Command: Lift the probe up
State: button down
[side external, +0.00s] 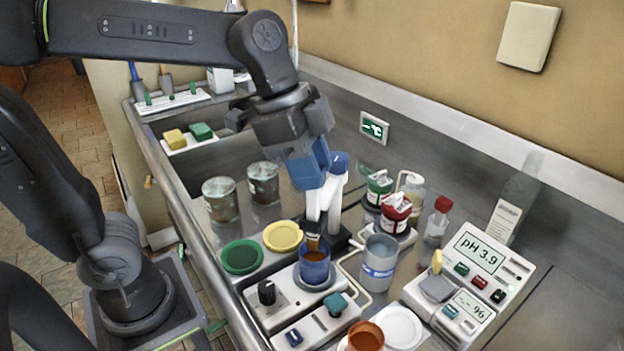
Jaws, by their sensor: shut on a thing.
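My gripper (322,216) points down over the blue cup (314,270), its white fingers just above the cup's rim. It is shut on the probe (313,241), which shows only as a short dark and brownish piece below the fingers. The probe's lower end meets the brown contents of the cup; whether it dips in or hangs just above, I cannot tell. The fingers hide its upper part. The cup stands on a white unit with a black knob (267,292).
A grey-blue cup with a banded label (378,263) stands close on the right. Red-lidded (396,211) and green-lidded (379,188) jars stand behind it. The pH meter (480,258) reads 3.9. Green (241,257) and yellow (283,236) lids lie left of the cup.

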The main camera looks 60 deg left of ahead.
jog(key=shift+r, duration=0.35)
jog(key=c, duration=1.3)
grip_release()
jog(key=o, duration=0.5)
jog(key=shift+f, duration=0.1)
jog(key=shift+c, duration=0.2)
jog(key=v, duration=1.3)
jog(key=shift+a+r, duration=0.15)
jog(key=shift+r, duration=0.25)
